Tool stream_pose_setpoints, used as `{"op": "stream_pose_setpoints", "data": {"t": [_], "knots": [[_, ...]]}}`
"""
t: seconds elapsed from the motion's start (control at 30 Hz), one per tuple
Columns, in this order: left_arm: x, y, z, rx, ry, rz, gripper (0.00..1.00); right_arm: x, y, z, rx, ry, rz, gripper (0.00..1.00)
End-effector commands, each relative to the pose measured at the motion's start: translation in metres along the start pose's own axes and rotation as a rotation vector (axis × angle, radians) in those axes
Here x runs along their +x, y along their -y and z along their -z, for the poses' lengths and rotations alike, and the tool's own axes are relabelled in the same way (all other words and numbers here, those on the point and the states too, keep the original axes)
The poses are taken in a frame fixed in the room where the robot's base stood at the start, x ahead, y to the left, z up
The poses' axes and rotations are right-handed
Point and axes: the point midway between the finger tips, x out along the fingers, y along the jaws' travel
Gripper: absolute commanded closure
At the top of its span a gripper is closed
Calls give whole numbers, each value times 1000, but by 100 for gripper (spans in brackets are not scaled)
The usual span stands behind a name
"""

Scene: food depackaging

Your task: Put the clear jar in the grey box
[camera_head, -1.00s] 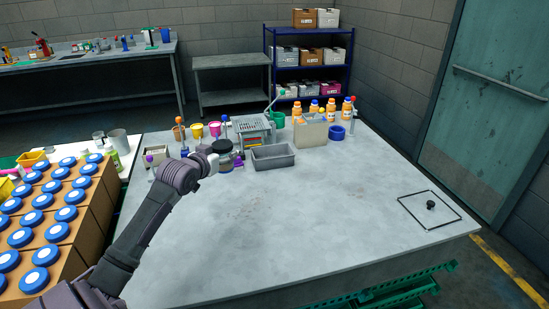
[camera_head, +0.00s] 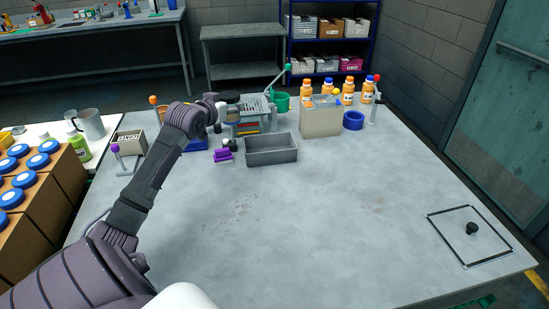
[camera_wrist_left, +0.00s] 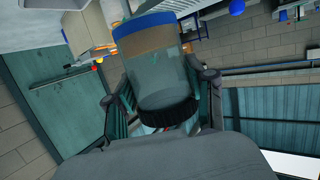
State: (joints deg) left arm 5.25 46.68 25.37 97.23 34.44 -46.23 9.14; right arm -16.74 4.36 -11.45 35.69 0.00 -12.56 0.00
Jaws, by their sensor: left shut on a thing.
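My left gripper (camera_head: 217,113) is shut on the clear jar (camera_wrist_left: 160,80). In the left wrist view the jar sits between the fingers, with a black ridged lid, a brown band and a blue band; it looks empty. In the head view the jar's dark lid (camera_head: 229,97) shows beside the gripper, and the arm hides part of the jar. The grey box (camera_head: 271,157) is an open, empty tray on the table, to the right of and lower in the picture than the gripper. My right gripper is not in view.
Behind the box stand a grey rack (camera_head: 250,107), a beige bin (camera_head: 320,118) and several orange bottles (camera_head: 347,92). A purple item (camera_head: 222,155) lies left of the box. The table's middle is clear.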

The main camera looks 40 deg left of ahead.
Motion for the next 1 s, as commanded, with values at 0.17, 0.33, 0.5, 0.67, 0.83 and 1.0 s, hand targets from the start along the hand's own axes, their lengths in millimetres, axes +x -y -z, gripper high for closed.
{"op": "stream_pose_setpoints", "data": {"t": [0.17,0.33,0.5,0.67,0.83,1.0], "knots": [[7,0,-20,0,-3,0,86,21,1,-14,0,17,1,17],[20,-16,-26,-5,-1,-3,86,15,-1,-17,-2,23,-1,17],[48,-48,-40,-6,-1,-3,86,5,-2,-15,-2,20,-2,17],[73,-76,-54,-5,-1,-3,86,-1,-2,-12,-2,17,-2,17],[89,-92,-64,-2,-2,-1,86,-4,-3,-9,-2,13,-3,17],[95,-96,-76,0,1,0,86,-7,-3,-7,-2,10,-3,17]]}}
